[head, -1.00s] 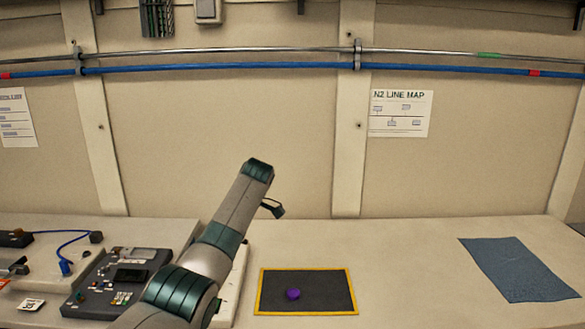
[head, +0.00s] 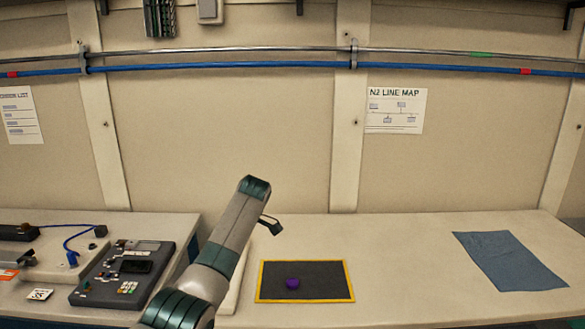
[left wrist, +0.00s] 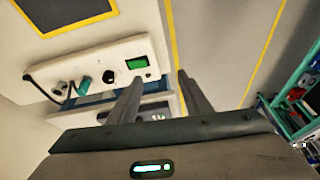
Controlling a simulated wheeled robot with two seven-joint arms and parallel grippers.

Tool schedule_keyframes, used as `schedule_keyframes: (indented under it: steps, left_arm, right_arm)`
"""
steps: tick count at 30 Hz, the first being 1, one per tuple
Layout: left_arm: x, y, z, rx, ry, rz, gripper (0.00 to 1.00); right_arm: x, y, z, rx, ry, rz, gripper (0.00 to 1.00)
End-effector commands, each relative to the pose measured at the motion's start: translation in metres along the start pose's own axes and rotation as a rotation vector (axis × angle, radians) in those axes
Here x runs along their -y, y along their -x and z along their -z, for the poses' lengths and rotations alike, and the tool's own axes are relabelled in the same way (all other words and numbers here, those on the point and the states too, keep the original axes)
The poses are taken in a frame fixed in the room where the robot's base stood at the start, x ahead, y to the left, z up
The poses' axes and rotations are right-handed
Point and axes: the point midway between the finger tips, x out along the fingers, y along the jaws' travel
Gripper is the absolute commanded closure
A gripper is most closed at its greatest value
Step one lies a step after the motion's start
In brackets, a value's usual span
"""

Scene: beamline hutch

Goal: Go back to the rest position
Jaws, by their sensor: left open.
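My left arm (head: 228,232) rises from the bottom left in the head view, in front of the bench. Its gripper cannot be made out there. In the left wrist view my left gripper (left wrist: 160,76) has its two fingers apart with nothing between them. Beyond the fingers is a white instrument box (left wrist: 75,68) with a green screen and knobs. My right gripper is in neither view.
A dark mat with a yellow border (head: 325,280) lies on the bench (head: 400,240) with a purple object (head: 293,283) on it. A control panel (head: 128,268) stands left of my arm. A blue cloth (head: 508,260) lies at the right. The bench between mat and cloth is clear.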

Motion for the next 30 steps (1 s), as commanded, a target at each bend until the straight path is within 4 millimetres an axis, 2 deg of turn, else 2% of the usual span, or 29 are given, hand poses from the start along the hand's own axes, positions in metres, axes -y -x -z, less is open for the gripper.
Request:
schedule_keyframes:
  steps: [8, 14, 21, 26, 30]
  left_arm:
    - [0.014, -0.05, -0.021, 0.04, -0.123, -0.024, 0.55]
    - [0.04, -0.109, -0.045, 0.085, -0.274, -0.059, 0.55]
    - [0.094, -0.183, -0.073, 0.134, -0.492, -0.127, 0.55]
    - [0.14, -0.224, -0.087, 0.153, -0.629, -0.176, 0.55]
    - [0.184, -0.253, -0.097, 0.161, -0.748, -0.222, 0.55]
  right_arm:
    - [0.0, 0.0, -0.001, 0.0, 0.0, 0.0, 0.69]
    - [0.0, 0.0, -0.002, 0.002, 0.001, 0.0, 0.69]
    - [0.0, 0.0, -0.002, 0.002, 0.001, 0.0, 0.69]
    - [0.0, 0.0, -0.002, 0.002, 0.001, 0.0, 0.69]
    - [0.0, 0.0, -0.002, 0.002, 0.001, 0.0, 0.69]
